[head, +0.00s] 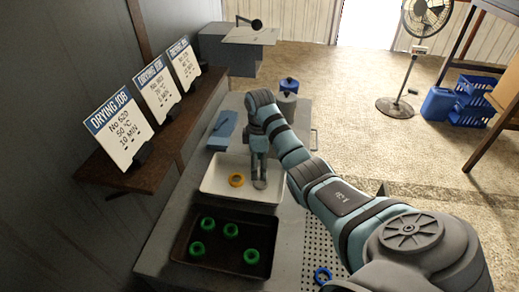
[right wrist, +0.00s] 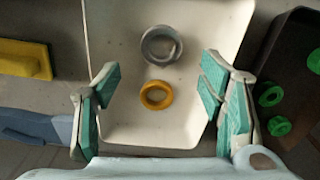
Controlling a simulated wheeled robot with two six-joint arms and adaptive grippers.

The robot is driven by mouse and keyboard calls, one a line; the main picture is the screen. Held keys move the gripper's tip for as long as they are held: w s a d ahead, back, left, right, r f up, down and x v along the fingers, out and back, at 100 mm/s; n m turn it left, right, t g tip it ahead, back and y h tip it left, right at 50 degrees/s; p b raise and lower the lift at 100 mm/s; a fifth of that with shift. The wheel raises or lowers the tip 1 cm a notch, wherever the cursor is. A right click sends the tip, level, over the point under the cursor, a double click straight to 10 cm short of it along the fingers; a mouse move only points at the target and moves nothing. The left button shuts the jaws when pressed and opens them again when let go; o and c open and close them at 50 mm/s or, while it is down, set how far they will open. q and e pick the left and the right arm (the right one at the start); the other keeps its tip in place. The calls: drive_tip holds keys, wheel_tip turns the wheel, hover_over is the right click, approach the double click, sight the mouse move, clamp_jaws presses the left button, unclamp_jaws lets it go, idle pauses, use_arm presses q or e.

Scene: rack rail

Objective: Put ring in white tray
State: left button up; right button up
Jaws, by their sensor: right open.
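The white tray (head: 213,181) stands on the bench; it also fills the middle of the right wrist view (right wrist: 120,125). An orange-yellow ring (head: 236,180) lies flat in it, and shows in the right wrist view (right wrist: 156,95). A grey ring (head: 260,184) lies beside it, also seen in the right wrist view (right wrist: 161,45). My right gripper (right wrist: 158,70) is open above the tray, its fingers apart on either side with nothing between them. In the head view the right gripper (head: 260,176) covers the tray's right part. My left gripper is not in view.
A dark tray (head: 222,212) with several green rings (head: 231,229) stands just in front. A blue object (head: 222,130) lies behind the white tray. A shelf (head: 165,150) with cards runs along the left.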

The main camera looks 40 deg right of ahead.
drive_tip(key=r, duration=0.2)
drive_tip(key=r+p, duration=0.1)
drive_tip(key=r, duration=0.1)
drive_tip(key=r+p, duration=0.1)
drive_tip(key=r, duration=0.1)
drive_tip(key=shift+a, duration=0.25)
drive_tip(key=shift+d+f, duration=0.15)
drive_tip(key=shift+f, duration=0.05)
